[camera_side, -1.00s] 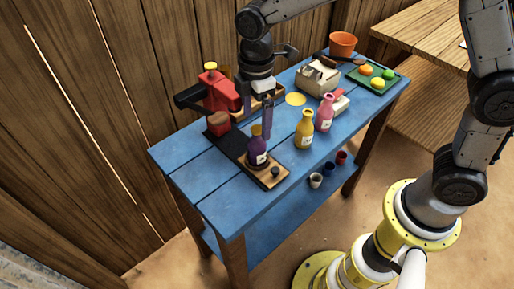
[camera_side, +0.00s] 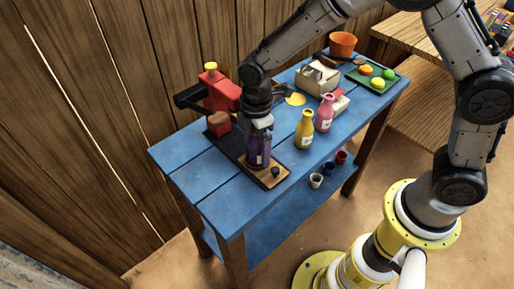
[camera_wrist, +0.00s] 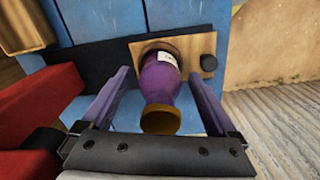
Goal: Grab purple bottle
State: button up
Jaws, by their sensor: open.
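The purple bottle (camera_side: 255,158) stands upright on the wooden plate (camera_side: 274,176) at the front end of the black balance beam. In the wrist view the purple bottle (camera_wrist: 160,80) shows its brown-gold cap toward me and a white label at its far side. My gripper (camera_side: 259,150) is lowered around the bottle from above. In the wrist view the two purple fingers of my gripper (camera_wrist: 160,88) are apart, one on each side of the bottle, with a visible gap on both sides. In the side view the fingers and bottle overlap, so contact cannot be told there.
The red balance body (camera_side: 220,92) stands close behind, left of my gripper. A yellow bottle (camera_side: 304,130) and a pink bottle (camera_side: 324,113) stand to the right. A black knob (camera_side: 276,171) sits on the plate's front. The blue table (camera_side: 220,200) is clear at the front left.

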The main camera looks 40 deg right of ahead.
jog(key=shift+c, duration=0.3)
grip_shut()
jog(key=shift+r, duration=0.1)
